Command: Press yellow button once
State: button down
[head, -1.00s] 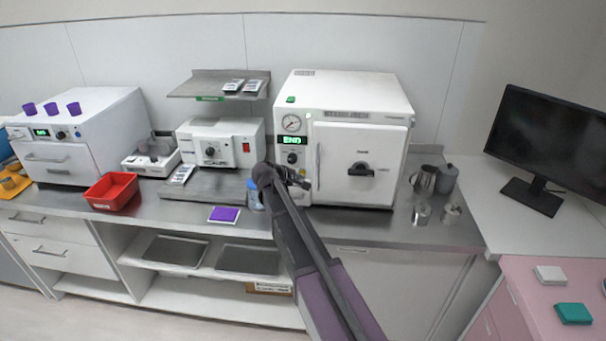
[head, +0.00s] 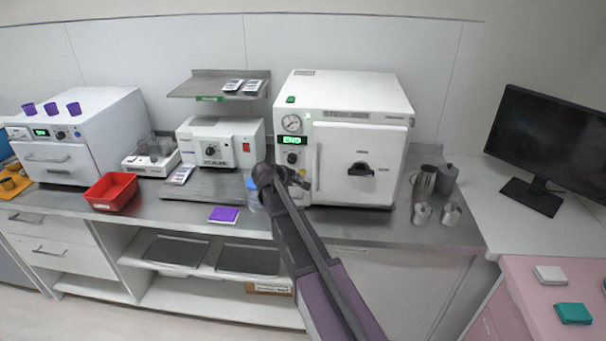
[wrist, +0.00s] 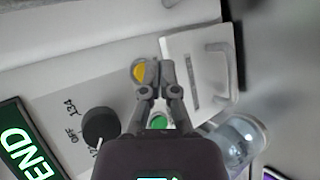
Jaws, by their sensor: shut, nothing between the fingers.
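The yellow button (wrist: 139,72) shows in the wrist view on the white front panel of the sterilizer (head: 345,95). My gripper (wrist: 154,76) is shut and empty, and its fingertips overlap the button's edge in that view. I cannot tell whether they touch it. A green button (wrist: 158,121) shows between the finger links. In the head view my gripper (head: 300,181) is at the lower left of the sterilizer's front, below the knob, and the arm hides part of the panel. The display (wrist: 24,142) reads END.
A dark knob (wrist: 100,126) sits beside the buttons. A clear bottle with a blue cap (head: 252,184) stands close to my gripper on the left. The sterilizer's door handle (head: 360,169) is to the right. Metal cups (head: 422,213) stand further right on the counter.

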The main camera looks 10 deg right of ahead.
jog(key=shift+w, duration=0.15)
jog(key=shift+w+d, duration=0.15)
jog(key=shift+w, duration=0.15)
jog(key=shift+w+d, duration=0.15)
jog(key=shift+w, duration=0.25)
dwell(1.1)
jog(key=shift+s, duration=0.1)
jog(key=shift+s+a, duration=0.3)
jog(key=shift+s, duration=0.4)
dwell(0.4)
jog(key=s, duration=0.1)
jog(key=s+a, duration=0.1)
jog(key=s, duration=0.2)
jog(key=shift+s+a, duration=0.25)
jog(key=shift+s, duration=0.15)
dwell(0.7)
